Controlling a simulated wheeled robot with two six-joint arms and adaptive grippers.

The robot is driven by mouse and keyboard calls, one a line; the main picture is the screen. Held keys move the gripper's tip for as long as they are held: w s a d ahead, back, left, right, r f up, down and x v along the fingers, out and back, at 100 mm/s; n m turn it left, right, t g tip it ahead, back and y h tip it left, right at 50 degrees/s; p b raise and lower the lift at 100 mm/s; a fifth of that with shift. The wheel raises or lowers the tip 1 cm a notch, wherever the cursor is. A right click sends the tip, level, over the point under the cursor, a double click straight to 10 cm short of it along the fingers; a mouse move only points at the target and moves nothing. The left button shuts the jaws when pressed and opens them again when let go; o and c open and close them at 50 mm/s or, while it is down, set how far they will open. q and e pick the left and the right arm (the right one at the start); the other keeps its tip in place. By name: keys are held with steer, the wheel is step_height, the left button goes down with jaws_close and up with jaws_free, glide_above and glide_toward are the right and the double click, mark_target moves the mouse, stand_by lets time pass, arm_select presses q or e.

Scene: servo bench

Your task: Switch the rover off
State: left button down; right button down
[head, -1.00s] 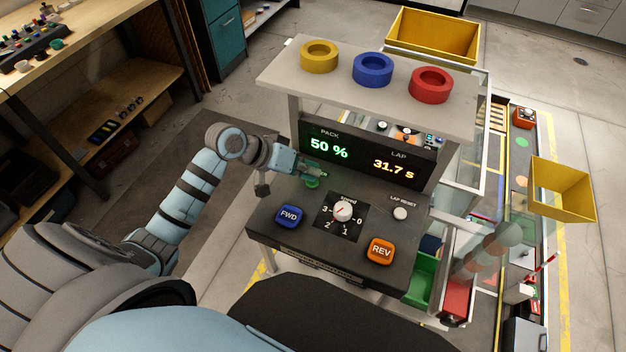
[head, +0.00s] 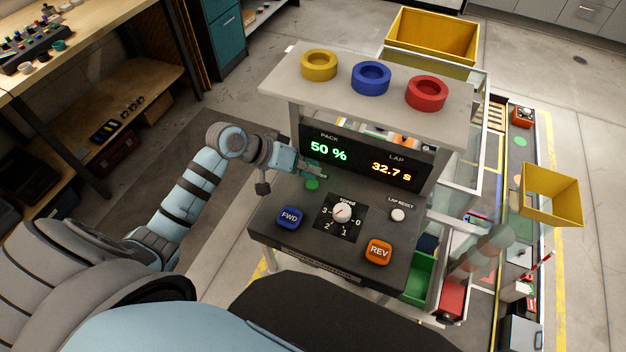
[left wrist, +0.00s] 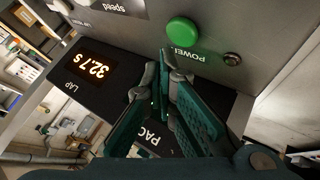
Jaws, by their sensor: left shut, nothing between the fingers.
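The rover's dark control panel (head: 275,238) stands in front of me. Its green POWER button (head: 312,184) is at the panel's upper left, and it shows large and bright in the left wrist view (left wrist: 182,32). My left gripper (head: 317,174) is shut and empty, at the button's far side in the head view. In the left wrist view its fingertips (left wrist: 173,64) are close to the button's edge, over the POWER label. I cannot tell whether they touch the panel. The display (head: 360,163) is lit, reading PACK 50 % and LAP 32.7 s. My right gripper is not in view.
The panel also has a blue FWD button (head: 290,217), an orange REV button (head: 378,251), a speed knob (head: 341,212) and a white LAP RESET button (head: 398,215). A shelf (head: 290,82) with yellow, blue and red rings overhangs the display.

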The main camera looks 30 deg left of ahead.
mark_target(310, 181)
arm_select(q)
step_height(310, 181, up, 4)
steer(key=p, duration=0.4)
steer(key=shift+f, duration=0.25)
step_height(310, 181, up, 2)
steer(key=shift+r, duration=0.2)
